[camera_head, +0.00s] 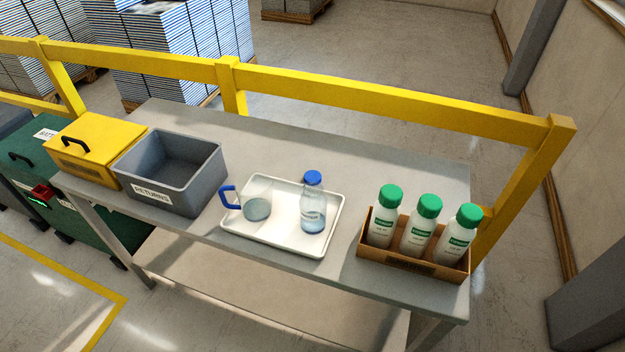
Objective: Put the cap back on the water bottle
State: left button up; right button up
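A clear water bottle (313,212) with some water in it stands upright on the right part of a white tray (284,239). A blue cap (313,177) sits at the top of the bottle's neck; I cannot tell whether it is fastened or only resting there. A glass cup (258,211) with a blue handle (229,196) is on the tray's left part. Neither of my grippers shows in the head view.
The tray lies on a grey table (270,150). A grey bin labelled RETURNS (158,192) and a yellow box (98,138) stand left. A brown crate (408,264) with three green-capped bottles stands right. A yellow rail (380,105) runs behind. The table's back middle is clear.

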aim_at(312, 209)
jog(key=i+j, duration=0.1)
jog(key=j, duration=0.55)
jog(key=i+j+z, duration=0.1)
jog(key=j, duration=0.55)
jog(key=i+j, duration=0.15)
jog(key=j, duration=0.5)
jog(key=i+j+z, duration=0.1)
jog(key=j, duration=0.6)
